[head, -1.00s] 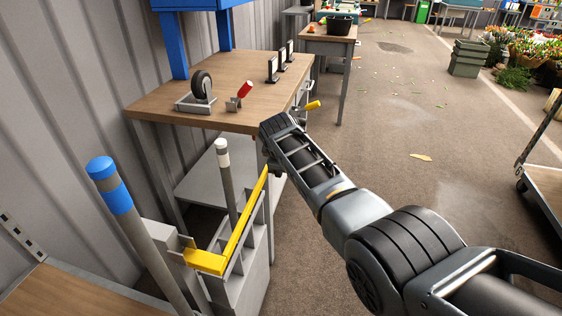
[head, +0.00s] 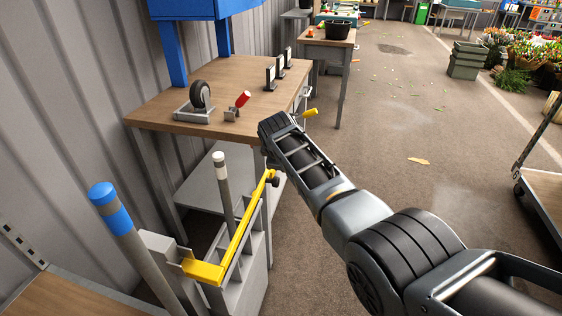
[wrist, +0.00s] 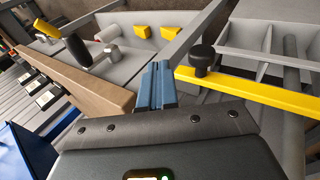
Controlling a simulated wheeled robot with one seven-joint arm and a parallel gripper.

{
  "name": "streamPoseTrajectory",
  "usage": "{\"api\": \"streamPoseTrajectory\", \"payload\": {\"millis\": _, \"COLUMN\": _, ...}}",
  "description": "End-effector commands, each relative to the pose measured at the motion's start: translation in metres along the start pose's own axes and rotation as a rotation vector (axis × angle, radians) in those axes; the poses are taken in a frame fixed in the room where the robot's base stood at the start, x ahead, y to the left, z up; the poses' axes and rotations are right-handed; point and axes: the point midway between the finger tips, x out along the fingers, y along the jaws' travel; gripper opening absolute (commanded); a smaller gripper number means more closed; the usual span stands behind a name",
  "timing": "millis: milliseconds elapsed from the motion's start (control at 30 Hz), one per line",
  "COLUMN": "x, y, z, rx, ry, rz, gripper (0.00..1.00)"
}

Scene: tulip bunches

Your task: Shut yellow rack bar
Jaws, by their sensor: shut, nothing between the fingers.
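The yellow rack bar (head: 238,232) runs along the grey rack (head: 256,262) in the head view, from a bracket at the near end to a black knob (head: 275,181) at the far end. I cannot tell whether it is latched. In the wrist view the bar (wrist: 270,93) lies at the right with its knob (wrist: 203,57) standing up near its end. My gripper (wrist: 158,72) shows blue fingers pressed together, empty, just left of the bar's end; contact is unclear. In the head view my arm hides the fingers.
A wooden workbench (head: 160,110) with a caster wheel (head: 201,95) and a red-handled clamp (head: 240,102) stands just beyond the rack. A blue-banded post (head: 112,208) and a white-capped post (head: 221,180) stand beside the bar. Open floor lies right of my arm.

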Motion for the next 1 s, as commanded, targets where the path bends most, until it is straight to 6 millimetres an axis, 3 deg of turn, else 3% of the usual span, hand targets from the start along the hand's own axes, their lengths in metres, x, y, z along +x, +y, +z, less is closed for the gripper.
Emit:
{"api": "streamPoseTrajectory", "payload": {"millis": 300, "x": -0.051, "y": 0.047, "z": 0.002, "rx": 0.002, "ry": 0.001, "rz": 0.003, "gripper": 0.0}}
{"api": "streamPoseTrajectory", "payload": {"millis": 633, "x": -0.073, "y": 0.064, "z": 0.004, "rx": 0.003, "ry": 0.001, "rz": 0.0, "gripper": 0.0}}
{"api": "streamPoseTrajectory", "payload": {"millis": 767, "x": -0.059, "y": 0.042, "z": 0.01, "rx": 0.028, "ry": 0.022, "rz": 0.003, "gripper": 0.0}}
{"api": "streamPoseTrajectory", "payload": {"millis": 1000, "x": -0.018, "y": -0.051, "z": 0.038, "rx": 0.157, "ry": 0.11, "rz": 0.027, "gripper": 0.0}}
